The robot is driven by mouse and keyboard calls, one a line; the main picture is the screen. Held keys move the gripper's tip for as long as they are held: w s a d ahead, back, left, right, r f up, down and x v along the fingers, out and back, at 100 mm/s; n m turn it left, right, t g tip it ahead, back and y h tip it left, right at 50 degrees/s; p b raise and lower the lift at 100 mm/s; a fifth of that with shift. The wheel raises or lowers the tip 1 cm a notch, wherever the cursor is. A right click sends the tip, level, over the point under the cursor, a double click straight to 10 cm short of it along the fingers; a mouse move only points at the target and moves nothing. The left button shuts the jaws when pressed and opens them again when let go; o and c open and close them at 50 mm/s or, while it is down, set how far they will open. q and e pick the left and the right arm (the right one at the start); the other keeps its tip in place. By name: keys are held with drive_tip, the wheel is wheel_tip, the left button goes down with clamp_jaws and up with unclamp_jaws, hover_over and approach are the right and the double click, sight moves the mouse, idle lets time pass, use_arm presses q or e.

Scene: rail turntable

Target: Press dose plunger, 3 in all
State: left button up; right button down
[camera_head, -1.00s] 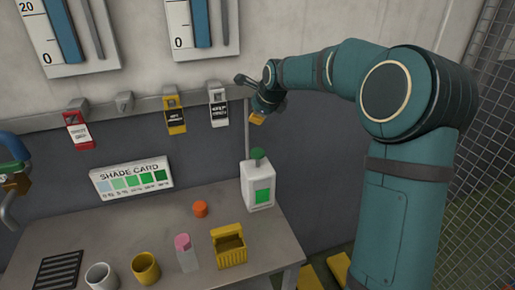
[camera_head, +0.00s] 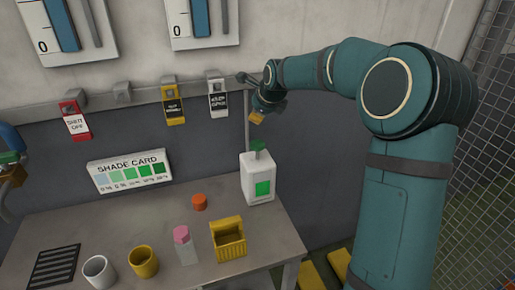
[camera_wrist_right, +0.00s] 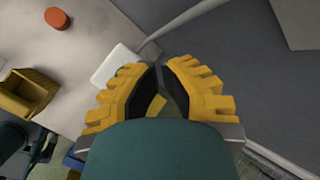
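The white dose bottle (camera_head: 257,185) with a green label stands upright at the table's back right. Its green plunger (camera_head: 259,146) is on top. My right gripper (camera_head: 256,117) hangs above the plunger, with a visible gap between them in the head view. In the wrist view, the yellow fingers of my right gripper (camera_wrist_right: 160,68) have their tips close together, with nothing seen held. The white bottle (camera_wrist_right: 114,65) lies beyond and to the left of the fingertips there, partly hidden by the left finger. My left gripper is not in view.
The table (camera_head: 95,225) also bears an orange cap (camera_head: 199,202), a pink-topped bottle (camera_head: 185,246), a yellow basket (camera_head: 229,240), a yellow cup (camera_head: 143,262) and a white cup (camera_head: 99,271). A shade card (camera_head: 130,172) stands behind. A rail (camera_head: 145,97) with tags runs along the wall.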

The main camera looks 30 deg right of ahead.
drive_tip(key=b, duration=0.3)
hover_over(257, 140)
wheel_tip(257, 140, down, 4)
drive_tip(key=shift+f, duration=0.1)
drive_tip(key=shift+f+b, duration=0.3)
drive_tip(key=shift+f, duration=0.5)
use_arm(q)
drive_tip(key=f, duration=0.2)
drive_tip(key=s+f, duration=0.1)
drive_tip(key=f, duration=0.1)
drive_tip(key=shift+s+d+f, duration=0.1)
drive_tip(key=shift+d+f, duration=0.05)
use_arm(e)
drive_tip(key=shift+f, duration=0.1)
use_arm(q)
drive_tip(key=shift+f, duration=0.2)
use_arm(e)
drive_tip(key=shift+f, duration=0.3)
